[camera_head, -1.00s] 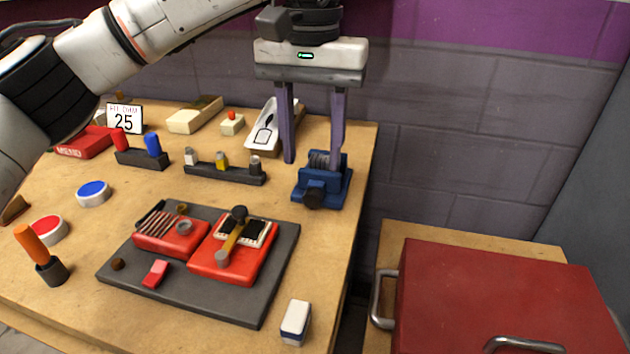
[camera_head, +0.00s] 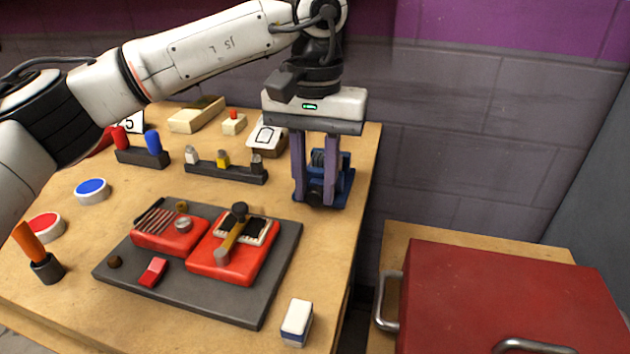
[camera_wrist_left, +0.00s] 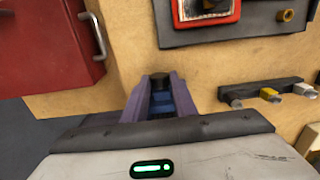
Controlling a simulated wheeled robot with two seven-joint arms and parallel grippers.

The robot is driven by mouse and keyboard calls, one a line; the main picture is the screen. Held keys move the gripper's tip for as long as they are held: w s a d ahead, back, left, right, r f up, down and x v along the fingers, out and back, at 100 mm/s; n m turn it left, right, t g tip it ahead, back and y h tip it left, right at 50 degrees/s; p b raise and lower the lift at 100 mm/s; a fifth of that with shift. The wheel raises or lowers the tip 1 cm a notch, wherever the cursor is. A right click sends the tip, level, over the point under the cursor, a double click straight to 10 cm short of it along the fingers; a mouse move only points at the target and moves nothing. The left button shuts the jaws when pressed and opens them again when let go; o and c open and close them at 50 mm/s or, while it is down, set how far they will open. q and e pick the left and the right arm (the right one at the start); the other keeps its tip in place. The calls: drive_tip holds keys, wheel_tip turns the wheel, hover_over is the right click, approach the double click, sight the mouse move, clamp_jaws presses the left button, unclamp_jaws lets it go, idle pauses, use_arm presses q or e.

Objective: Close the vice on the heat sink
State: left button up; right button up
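The blue vice (camera_head: 344,182) stands at the table's right back edge, partly hidden by my left gripper (camera_head: 314,198). The grey finned heat sink (camera_head: 317,157) shows between the fingers, in the vice; whether the jaws touch it cannot be told. My left gripper points down, its two purple fingers apart, in front of the vice and around its screw end. In the left wrist view, the vice's dark knob (camera_wrist_left: 160,79) shows between the fingertips of the left gripper (camera_wrist_left: 161,86). Whether the fingers press on it cannot be told. My right gripper is not in view.
A dark board (camera_head: 250,303) with red modules lies in front. A rack of small pegs (camera_head: 225,174) is left of the vice. A white-faced block (camera_head: 267,139) stands behind. A red case (camera_head: 500,295) with handles sits at the right, below table level.

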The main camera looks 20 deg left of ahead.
use_arm(q)
drive_tip(key=shift+d+r+y+p, duration=0.15)
drive_tip(key=shift+r+y+p, duration=0.25)
drive_tip(key=shift+p, duration=0.65)
drive_tip(key=shift+y+p, duration=0.3)
drive_tip(key=shift+p, duration=0.35)
drive_tip(key=shift+d+y+p, duration=0.15)
drive_tip(key=shift+y+p, duration=0.15)
drive_tip(key=shift+p, duration=0.2)
drive_tip(key=shift+f+p, duration=0.2)
drive_tip(key=shift+p, duration=0.2)
drive_tip(key=shift+f+y, duration=0.2)
drive_tip(key=shift+y, duration=0.2)
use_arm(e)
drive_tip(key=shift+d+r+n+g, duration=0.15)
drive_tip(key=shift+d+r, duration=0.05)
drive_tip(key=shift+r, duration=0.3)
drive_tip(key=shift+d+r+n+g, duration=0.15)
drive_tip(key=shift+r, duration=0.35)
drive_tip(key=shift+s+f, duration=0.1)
use_arm(q)
drive_tip(key=o, duration=1)
